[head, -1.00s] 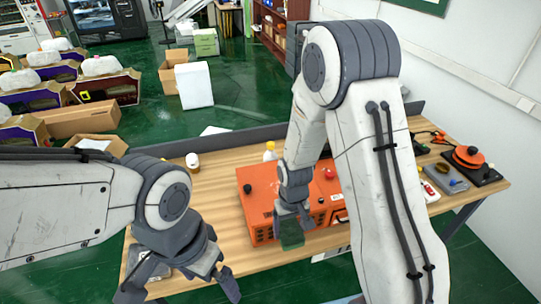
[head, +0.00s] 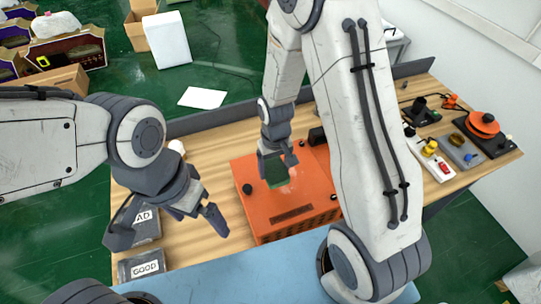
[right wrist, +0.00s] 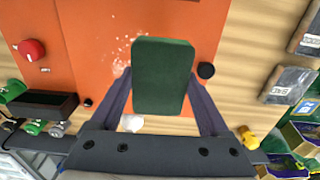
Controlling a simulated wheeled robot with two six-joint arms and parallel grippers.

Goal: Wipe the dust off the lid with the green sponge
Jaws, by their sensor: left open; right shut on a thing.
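The orange box (head: 262,210) stands on the wooden table, and its flat orange lid also fills much of the right wrist view (right wrist: 85,35). Pale dust specks (right wrist: 121,52) lie on the lid, to the left of the sponge in the right wrist view. My right gripper (head: 277,166) is shut on the green sponge (right wrist: 163,75) and holds it over the lid. Whether the sponge touches the lid cannot be told. My left gripper (head: 167,229) is open and empty, left of the box, over the table's left part.
A black knob (head: 247,189) sits on the lid's left side. An orange round device (head: 482,124) and small coloured items stand at the table's right end.

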